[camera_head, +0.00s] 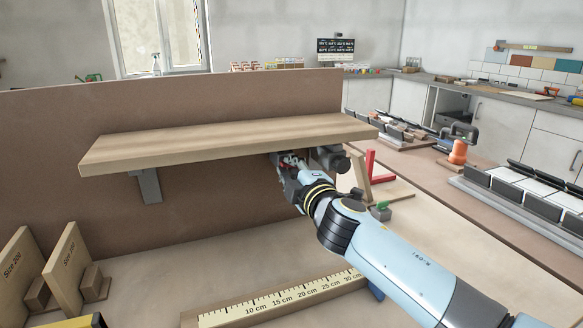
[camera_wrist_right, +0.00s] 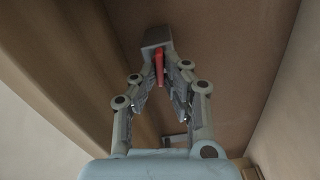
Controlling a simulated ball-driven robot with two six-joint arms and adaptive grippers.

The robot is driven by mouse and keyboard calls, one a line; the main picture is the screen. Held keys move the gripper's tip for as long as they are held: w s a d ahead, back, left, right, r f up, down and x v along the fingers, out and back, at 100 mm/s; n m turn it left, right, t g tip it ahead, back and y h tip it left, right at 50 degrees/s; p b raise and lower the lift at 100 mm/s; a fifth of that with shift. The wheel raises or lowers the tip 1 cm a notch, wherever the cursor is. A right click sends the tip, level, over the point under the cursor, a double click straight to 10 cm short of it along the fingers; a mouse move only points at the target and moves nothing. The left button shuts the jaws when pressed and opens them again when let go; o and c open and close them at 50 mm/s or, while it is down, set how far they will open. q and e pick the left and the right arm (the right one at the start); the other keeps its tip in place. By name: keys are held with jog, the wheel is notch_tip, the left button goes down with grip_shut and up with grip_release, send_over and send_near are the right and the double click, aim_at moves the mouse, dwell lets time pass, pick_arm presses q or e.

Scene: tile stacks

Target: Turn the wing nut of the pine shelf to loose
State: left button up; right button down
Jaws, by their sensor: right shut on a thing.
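The pine shelf (camera_head: 225,142) is a long pale board fixed along a brown upright panel. It also shows in the right wrist view as the brown board on the left (camera_wrist_right: 75,65). My right gripper (camera_head: 288,164) reaches up under the right part of the shelf. In the right wrist view its two fingers (camera_wrist_right: 165,78) close around a thin red piece, the wing nut (camera_wrist_right: 159,66), just below a grey block (camera_wrist_right: 157,37). The fingertips and arm hide much of this in the head view. My left gripper is not in view.
A grey bracket (camera_head: 149,187) supports the shelf's left part. A ruler board (camera_head: 275,298) lies on the bench below, with wooden size blocks (camera_head: 68,262) at the left. A red angled piece (camera_head: 371,169) and an orange object (camera_head: 457,152) stand right of the shelf.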

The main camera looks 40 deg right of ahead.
jog(key=shift+f+n, duration=0.1)
jog(key=shift+n, duration=0.8)
jog(key=c, duration=1.5)
grip_release()
jog(key=shift+o, duration=0.3)
jog(key=v, duration=1.2)
jog(key=shift+a, duration=0.1)
